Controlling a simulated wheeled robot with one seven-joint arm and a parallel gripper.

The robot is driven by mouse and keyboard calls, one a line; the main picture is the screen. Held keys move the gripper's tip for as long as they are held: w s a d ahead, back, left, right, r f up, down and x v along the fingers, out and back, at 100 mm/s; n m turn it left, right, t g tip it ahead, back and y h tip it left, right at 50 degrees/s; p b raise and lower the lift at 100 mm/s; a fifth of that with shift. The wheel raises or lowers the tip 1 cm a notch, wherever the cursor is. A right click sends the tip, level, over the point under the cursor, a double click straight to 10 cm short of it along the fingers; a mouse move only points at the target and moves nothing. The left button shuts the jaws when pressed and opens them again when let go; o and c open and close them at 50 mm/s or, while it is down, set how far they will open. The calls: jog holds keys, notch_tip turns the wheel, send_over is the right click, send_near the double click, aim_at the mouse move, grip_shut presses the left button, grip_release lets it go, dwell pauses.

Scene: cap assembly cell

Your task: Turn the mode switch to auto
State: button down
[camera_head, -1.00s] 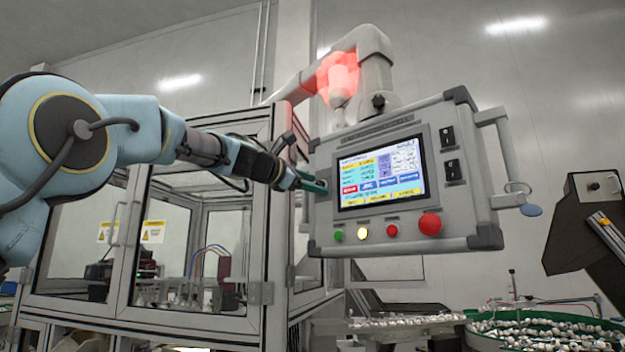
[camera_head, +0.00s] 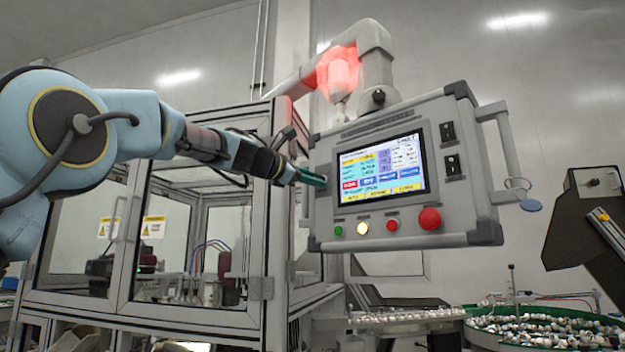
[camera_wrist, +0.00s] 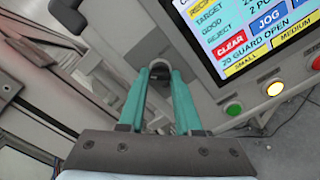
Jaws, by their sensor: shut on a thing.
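The control panel (camera_head: 322,215) hangs from a grey arm, its lit screen (camera_head: 382,170) facing me. My gripper (camera_head: 322,181) is at the strip left of the screen, its green fingers pointing at the panel. In the wrist view, my gripper (camera_wrist: 160,78) has its fingers on either side of a small round grey and dark knob (camera_wrist: 158,66), which seems to be the mode switch. The fingers are shut on it and cover its sides. Its pointer and labels cannot be read. The screen, also in the wrist view (camera_wrist: 250,35), reads "GUARD OPEN".
Below the screen are a green button (camera_head: 339,230), a lit yellow button (camera_head: 363,228), a red button (camera_head: 392,225) and a large red button (camera_head: 430,219). Two black switches (camera_head: 448,133) (camera_head: 452,165) sit right of the screen. A framed glass enclosure (camera_head: 190,240) stands close behind my arm.

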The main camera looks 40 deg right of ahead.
jog(key=shift+f+m, duration=0.1)
jog(key=shift+m, duration=0.2)
jog(key=m+b, duration=0.5)
jog(key=m, duration=1.2)
jog(key=shift+m, duration=0.3)
dwell(0.5)
jog(key=c, duration=0.6)
grip_release()
jog(key=shift+r, duration=0.2)
